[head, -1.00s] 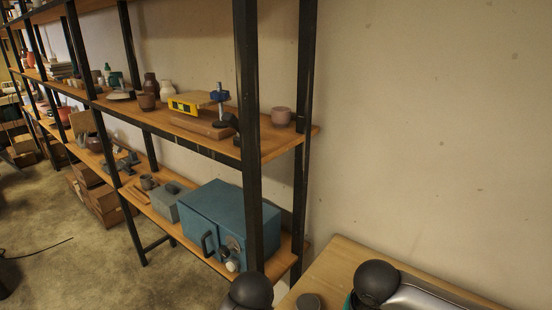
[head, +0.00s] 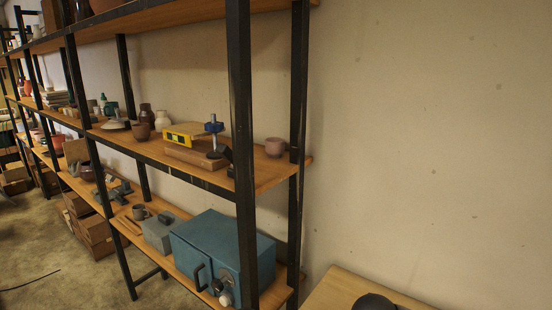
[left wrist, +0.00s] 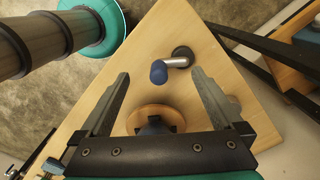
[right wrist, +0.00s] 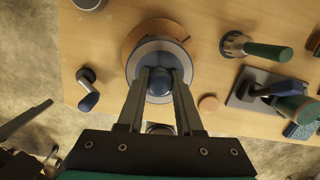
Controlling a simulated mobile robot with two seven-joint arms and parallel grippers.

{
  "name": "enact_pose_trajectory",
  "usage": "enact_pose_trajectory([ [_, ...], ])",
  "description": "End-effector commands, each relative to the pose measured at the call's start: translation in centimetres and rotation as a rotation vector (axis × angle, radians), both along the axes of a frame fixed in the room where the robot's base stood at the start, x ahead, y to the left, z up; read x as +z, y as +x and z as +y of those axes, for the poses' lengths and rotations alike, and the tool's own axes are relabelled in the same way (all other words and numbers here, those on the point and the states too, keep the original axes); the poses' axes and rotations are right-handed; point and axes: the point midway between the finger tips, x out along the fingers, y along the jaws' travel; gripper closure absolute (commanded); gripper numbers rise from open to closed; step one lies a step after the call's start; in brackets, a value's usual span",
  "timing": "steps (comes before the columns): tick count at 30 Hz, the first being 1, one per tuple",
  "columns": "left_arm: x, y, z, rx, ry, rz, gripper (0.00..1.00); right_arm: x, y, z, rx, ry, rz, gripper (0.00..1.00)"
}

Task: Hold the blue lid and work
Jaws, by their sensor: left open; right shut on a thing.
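In the right wrist view my right gripper (right wrist: 158,90) is shut on the blue knob (right wrist: 158,78) of a round lid with a pale rim (right wrist: 133,66). The lid sits over a brown wooden disc (right wrist: 133,38); whether it touches what lies under it I cannot tell. In the left wrist view my left gripper (left wrist: 160,90) is open and empty above the tabletop. A metal crank handle with a blue grip (left wrist: 158,72) shows between its fingers. A round wooden disc (left wrist: 130,120) lies nearer the palm, partly hidden by a dark blue part and the gripper. Neither gripper shows in the head view.
The wooden table (right wrist: 215,85) also holds a green-handled tool (right wrist: 265,50) and a clamp-like device on a grey plate (right wrist: 262,90). A small crank (right wrist: 88,88) is left of the lid. In the head view, a shelf rack holds a blue metal box (head: 225,250).

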Motion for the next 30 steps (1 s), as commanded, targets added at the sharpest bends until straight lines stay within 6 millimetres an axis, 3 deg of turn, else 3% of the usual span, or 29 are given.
enact_pose_trajectory([
  [6,0.00,0.00,0.00,0.000,0.000,0.000,0.00,0.01,0.01,0.00,0.000,0.000,0.000,0.83],
  [7,0.00,0.00,0.00,0.000,0.000,0.000,0.00,0.01,0.01,0.00,0.000,0.000,0.000,0.63],
  [15,0.00,0.00,0.00,0.000,0.000,0.000,0.00,0.01,0.01,0.00,0.000,0.000,0.000,0.33],
  [21,0.00,0.00,0.00,0.000,0.000,0.000,0.00,0.00,0.00,0.00,0.000,0.000,0.000,0.31],
  [27,0.00,0.00,0.01,0.000,0.000,0.000,0.00,0.00,0.00,0.00,0.000,0.000,0.000,0.08],
  [30,0.00,0.00,0.01,0.000,0.000,0.000,0.00,0.00,0.00,0.00,0.000,0.000,0.000,0.06],
])
